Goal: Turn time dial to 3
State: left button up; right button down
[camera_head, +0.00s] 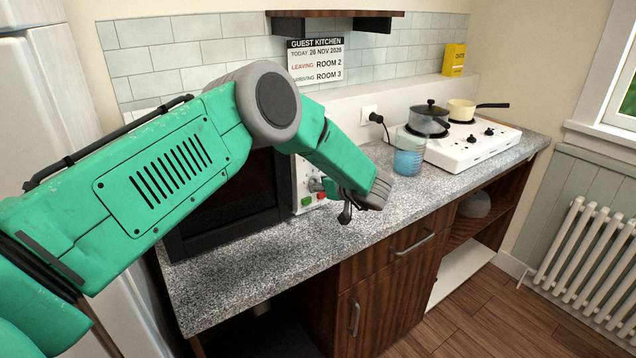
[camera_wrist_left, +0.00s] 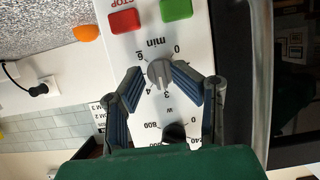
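The microwave's white control panel (camera_head: 303,172) faces forward on the counter. In the left wrist view, which is upside down, the grey time dial (camera_wrist_left: 160,73) sits under the "min" label, with 0, 6, 3 and 4 readable around it. My left gripper (camera_wrist_left: 158,68) has one finger on each side of this dial, tips close against it; exact contact is hard to see. A darker power dial (camera_wrist_left: 174,131) lies between the finger bases. In the head view my left gripper (camera_head: 332,194) is at the panel and mostly hides the dials. My right gripper is out of view.
The red stop button (camera_wrist_left: 124,21) and green button (camera_wrist_left: 176,9) are close to the fingertips. A glass of blue liquid (camera_head: 408,154) stands right of my gripper. A hob (camera_head: 470,148) with pots is farther right. The counter front (camera_head: 260,280) is clear.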

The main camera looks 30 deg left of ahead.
pick_arm(q)
jog(key=v, duration=1.1)
jog(key=shift+r, duration=0.15)
